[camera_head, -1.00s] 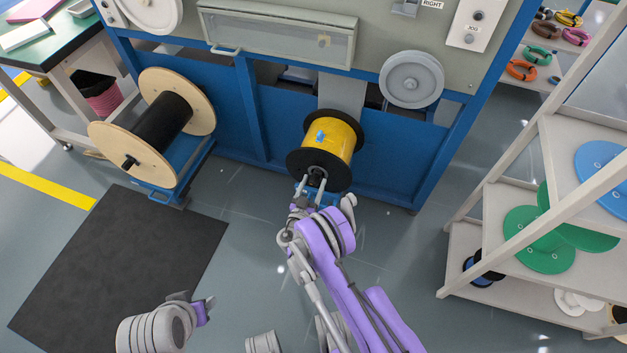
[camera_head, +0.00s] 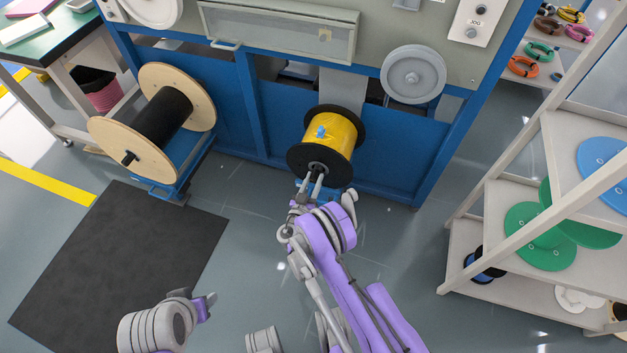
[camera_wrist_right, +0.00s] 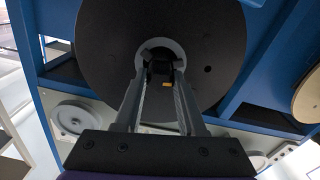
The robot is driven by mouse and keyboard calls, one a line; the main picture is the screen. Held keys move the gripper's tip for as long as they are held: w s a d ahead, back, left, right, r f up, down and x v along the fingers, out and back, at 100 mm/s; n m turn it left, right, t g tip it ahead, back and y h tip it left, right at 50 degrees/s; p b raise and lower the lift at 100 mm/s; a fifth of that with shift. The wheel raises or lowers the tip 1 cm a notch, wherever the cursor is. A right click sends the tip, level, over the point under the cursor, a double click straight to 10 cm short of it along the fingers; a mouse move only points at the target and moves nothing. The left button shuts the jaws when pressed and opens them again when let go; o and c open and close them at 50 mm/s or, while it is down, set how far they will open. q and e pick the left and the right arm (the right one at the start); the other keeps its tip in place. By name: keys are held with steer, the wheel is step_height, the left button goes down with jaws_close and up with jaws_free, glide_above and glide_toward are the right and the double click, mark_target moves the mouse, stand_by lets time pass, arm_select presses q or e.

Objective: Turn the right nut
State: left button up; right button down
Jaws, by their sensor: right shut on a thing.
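The right nut (camera_wrist_right: 160,70) is a dark piece at the hub of the black-flanged spool of yellow cable (camera_head: 337,134). My right gripper (camera_head: 313,181) reaches up to this hub from the front. In the right wrist view its two grey fingers (camera_wrist_right: 159,92) stand on either side of the nut and are shut on it; a grey ring surrounds the nut there. The fingers hide part of the nut. My left gripper (camera_head: 207,304) hangs over the floor at lower left, away from the spools; its finger gap is not clear.
A wooden spool of black cable (camera_head: 163,116) sits left on a blue stand. The blue-framed machine (camera_head: 405,150) stands behind both spools. A shelf rack (camera_head: 485,210) with green and blue discs is at right. A black mat (camera_head: 120,262) lies on the floor; the floor between is clear.

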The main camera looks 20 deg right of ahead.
steer(key=n+b, duration=0.3)
steer(key=n, duration=0.3)
steer(key=shift+w+f, duration=0.1)
steer(key=n+b, duration=0.2)
steer(key=n, duration=0.3)
steer(key=n+b, duration=0.1)
steer(key=n, duration=0.4)
steer(key=shift+n+b, duration=0.3)
steer(key=shift+n, duration=0.1)
steer(key=n, duration=1.3)
steer(key=shift+n, duration=0.3)
steer(key=n, duration=0.3)
steer(key=shift+n, duration=0.3)
steer(key=n, duration=0.3)
steer(key=shift+d+n, duration=0.1)
steer(key=shift+n, duration=0.3)
steer(key=n, duration=1.3)
steer(key=shift+n, duration=0.4)
